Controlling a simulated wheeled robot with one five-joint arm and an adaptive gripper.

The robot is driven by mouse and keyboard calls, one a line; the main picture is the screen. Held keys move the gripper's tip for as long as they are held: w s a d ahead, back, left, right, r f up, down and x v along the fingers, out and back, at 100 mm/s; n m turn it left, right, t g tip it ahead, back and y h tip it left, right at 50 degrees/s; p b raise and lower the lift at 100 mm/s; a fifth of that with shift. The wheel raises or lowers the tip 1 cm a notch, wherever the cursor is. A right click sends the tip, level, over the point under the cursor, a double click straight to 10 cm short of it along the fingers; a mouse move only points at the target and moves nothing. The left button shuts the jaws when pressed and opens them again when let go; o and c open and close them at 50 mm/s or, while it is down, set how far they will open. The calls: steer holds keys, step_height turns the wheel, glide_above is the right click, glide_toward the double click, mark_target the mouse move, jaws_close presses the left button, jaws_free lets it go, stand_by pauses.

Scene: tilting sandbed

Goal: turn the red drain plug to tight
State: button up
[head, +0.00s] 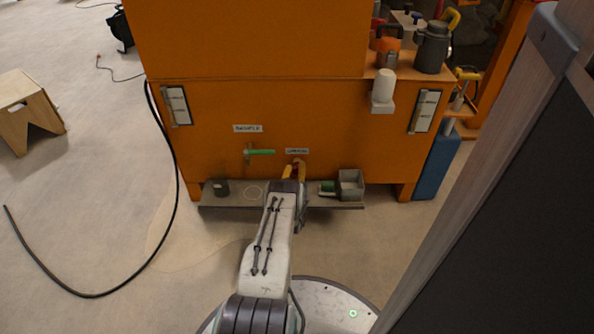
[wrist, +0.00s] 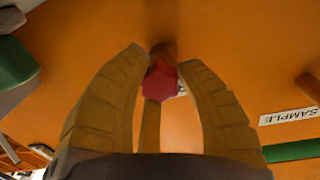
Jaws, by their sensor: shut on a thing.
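The red drain plug (wrist: 160,84) shows in the wrist view between my two yellow-brown fingers, against the orange panel. My gripper (wrist: 165,66) is shut on it, with a finger on each side. In the head view my gripper (head: 294,170) reaches the lower front of the orange cabinet, just under a small white label (head: 297,151). The plug is mostly hidden there by my fingers and wrist. How far the plug is turned cannot be told.
A green-handled valve (head: 260,152) sits left of my gripper, below the SAMPLE label (head: 247,128). A low grey shelf (head: 232,203) runs beneath and carries a grey square cup (head: 350,185). A black hose (head: 168,200) hangs at the left.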

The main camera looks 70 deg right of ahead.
steer(key=shift+w+r+m, duration=0.1)
steer(key=shift+r+m, duration=0.1)
steer(key=shift+m, duration=2)
steer(key=shift+c, duration=0.2)
steer(key=o, duration=1.2)
steer(key=shift+f+y, duration=0.1)
steer(key=shift+y, duration=0.2)
steer(key=shift+a, duration=0.15)
steer(key=v, duration=1.1)
steer(key=shift+a, duration=0.3)
